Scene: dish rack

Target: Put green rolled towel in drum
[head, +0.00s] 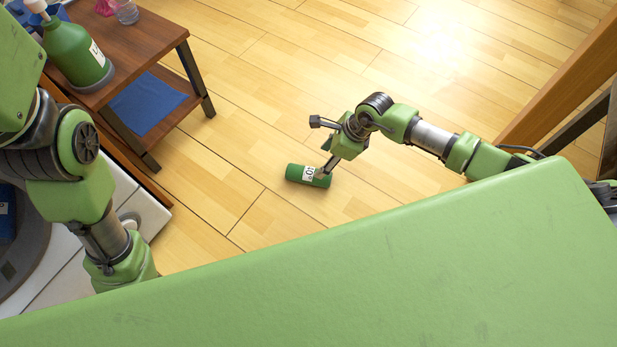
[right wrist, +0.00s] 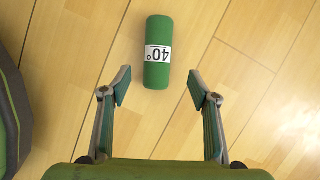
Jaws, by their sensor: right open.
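The green rolled towel (head: 295,173) lies on the wooden floor, with a white band marked 40°. It also shows in the right wrist view (right wrist: 158,65), just ahead of my right gripper (right wrist: 160,88). That gripper is open, its fingers apart on either side of the towel's near end, with nothing held. In the head view my right gripper (head: 322,148) is by the towel's right part, and one finger overlaps it. A grey round opening, seemingly the drum (head: 28,245), is partly visible at the left edge. My left arm crosses in front of it; my left gripper is out of sight.
A white machine body (head: 148,212) surrounds the round opening. A brown shelf table (head: 140,55) at the upper left holds a green bottle (head: 75,55), with a blue cloth (head: 147,103) on its lower shelf. Wooden furniture (head: 560,80) stands at right. Floor around the towel is clear.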

